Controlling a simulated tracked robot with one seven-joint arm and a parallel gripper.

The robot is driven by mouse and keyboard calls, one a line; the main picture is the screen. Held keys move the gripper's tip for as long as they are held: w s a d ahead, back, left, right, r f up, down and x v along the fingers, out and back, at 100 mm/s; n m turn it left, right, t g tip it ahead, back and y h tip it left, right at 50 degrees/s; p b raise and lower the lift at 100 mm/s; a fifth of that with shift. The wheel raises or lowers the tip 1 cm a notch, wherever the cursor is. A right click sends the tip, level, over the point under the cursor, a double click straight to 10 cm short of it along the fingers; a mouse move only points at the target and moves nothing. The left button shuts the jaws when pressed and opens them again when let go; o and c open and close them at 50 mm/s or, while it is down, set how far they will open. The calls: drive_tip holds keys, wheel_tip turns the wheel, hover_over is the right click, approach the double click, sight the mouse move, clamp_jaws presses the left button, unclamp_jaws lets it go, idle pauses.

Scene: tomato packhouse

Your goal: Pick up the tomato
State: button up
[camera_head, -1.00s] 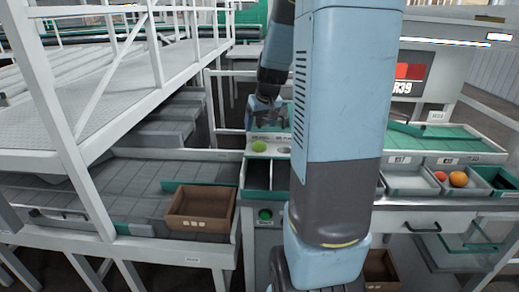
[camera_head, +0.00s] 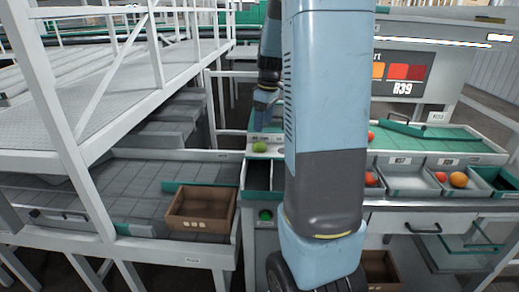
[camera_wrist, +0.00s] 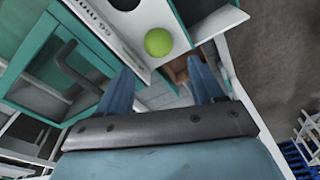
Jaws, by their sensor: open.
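A green tomato (camera_head: 259,146) sits at the left of a white panel at the back of the sorting station. In the wrist view the green tomato (camera_wrist: 158,42) lies on the white surface, just beyond and between my fingertips. My gripper (camera_wrist: 160,75) is open, its two blue fingers apart with nothing between them. Red tomatoes (camera_head: 370,178) and an orange tomato (camera_head: 458,179) lie in grey trays at the right.
A brown crate (camera_head: 200,210) stands on the left conveyor. A white railing (camera_head: 150,60) and raised walkway are at the left. A display screen (camera_head: 400,73) stands at the back right.

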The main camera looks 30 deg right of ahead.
sight(260, 148)
drive_tip(key=shift+w+a+f, duration=0.1)
drive_tip(key=shift+w+f, duration=0.15)
drive_tip(key=shift+f, duration=1.25)
drive_tip(key=shift+w+a+f, duration=0.1)
drive_tip(key=shift+w+f, duration=0.1)
drive_tip(key=shift+f, duration=1.35)
drive_tip(key=shift+w+a+f, duration=0.1)
drive_tip(key=shift+w+f, duration=0.15)
drive_tip(key=shift+f, duration=1.25)
drive_tip(key=shift+c, duration=0.5)
drive_tip(key=c, duration=0.4)
drive_tip(key=shift+r, duration=0.1)
